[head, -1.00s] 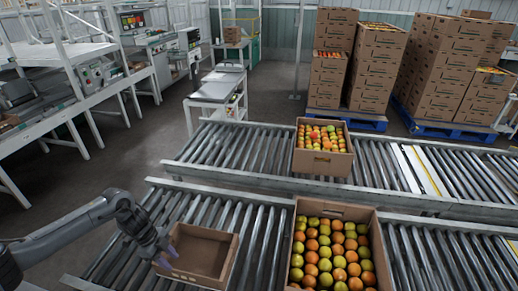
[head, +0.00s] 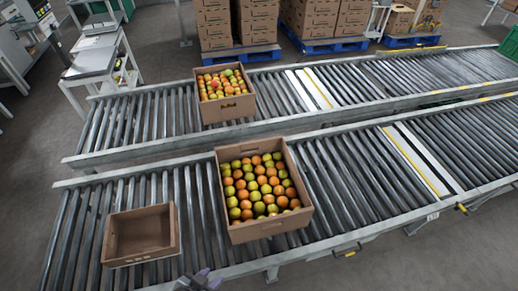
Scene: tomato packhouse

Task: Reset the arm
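My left gripper (head: 198,281) shows only in part at the bottom edge of the head view, in front of the near conveyor. Its fingers are small and cut off by the frame, so I cannot tell if they are open or shut. My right gripper is out of view. An empty cardboard box (head: 174,236) sits on the near roller conveyor, up and to the left of the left gripper and apart from it. A larger carton (head: 262,228) full of green and orange tomatoes stands to its right on the same rollers.
The near conveyor (head: 345,190) is clear to the right of the full carton. A second tomato carton (head: 228,112) stands on the far conveyor (head: 150,115). Stacked boxes (head: 258,22) on blue pallets (head: 240,53) and a metal table (head: 95,62) stand behind.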

